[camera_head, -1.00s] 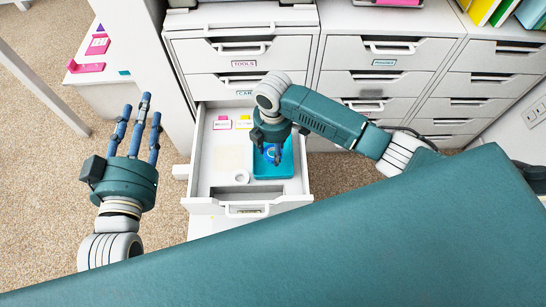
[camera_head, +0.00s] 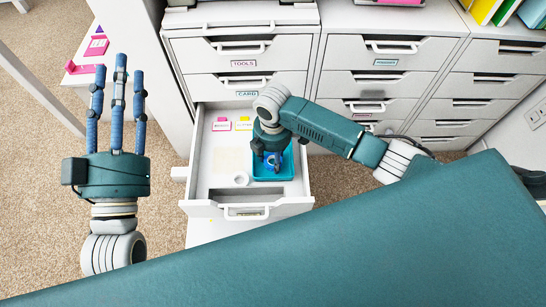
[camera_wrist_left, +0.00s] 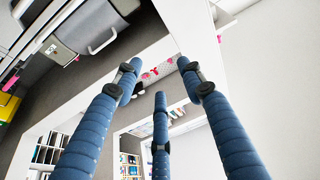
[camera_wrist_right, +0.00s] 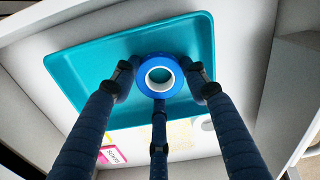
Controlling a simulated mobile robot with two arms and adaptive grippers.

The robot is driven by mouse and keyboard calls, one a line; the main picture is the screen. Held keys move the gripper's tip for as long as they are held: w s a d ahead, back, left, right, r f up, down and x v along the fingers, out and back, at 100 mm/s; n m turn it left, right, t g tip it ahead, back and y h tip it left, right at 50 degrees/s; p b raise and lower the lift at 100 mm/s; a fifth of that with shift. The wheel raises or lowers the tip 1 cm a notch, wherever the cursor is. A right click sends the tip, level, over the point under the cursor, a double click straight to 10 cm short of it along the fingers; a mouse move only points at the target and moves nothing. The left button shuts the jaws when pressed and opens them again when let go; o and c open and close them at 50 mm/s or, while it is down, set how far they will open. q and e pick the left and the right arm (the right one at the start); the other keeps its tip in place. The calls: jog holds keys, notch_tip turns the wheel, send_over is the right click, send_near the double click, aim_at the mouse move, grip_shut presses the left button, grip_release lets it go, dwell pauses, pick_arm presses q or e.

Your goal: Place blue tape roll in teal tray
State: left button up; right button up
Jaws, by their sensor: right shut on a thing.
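The teal tray (camera_head: 287,165) lies in the open drawer, at its right side. My right gripper (camera_head: 271,160) reaches down over the tray. It is shut on the blue tape roll (camera_wrist_right: 159,75), which shows in the right wrist view between the fingertips, in front of the teal tray floor (camera_wrist_right: 100,70). I cannot tell whether the roll touches the tray floor. In the head view the roll is mostly hidden by the fingers. My left gripper (camera_head: 118,90) is open and empty, fingers pointing up, left of the cabinet.
The drawer front (camera_head: 250,209) faces me. Pink items (camera_head: 95,45) sit on a white surface at left. Closed drawers stand at right.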

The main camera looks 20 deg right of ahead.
jog(key=shift+f, duration=0.15)
jog(key=o, duration=0.9)
jog(key=shift+c, duration=0.2)
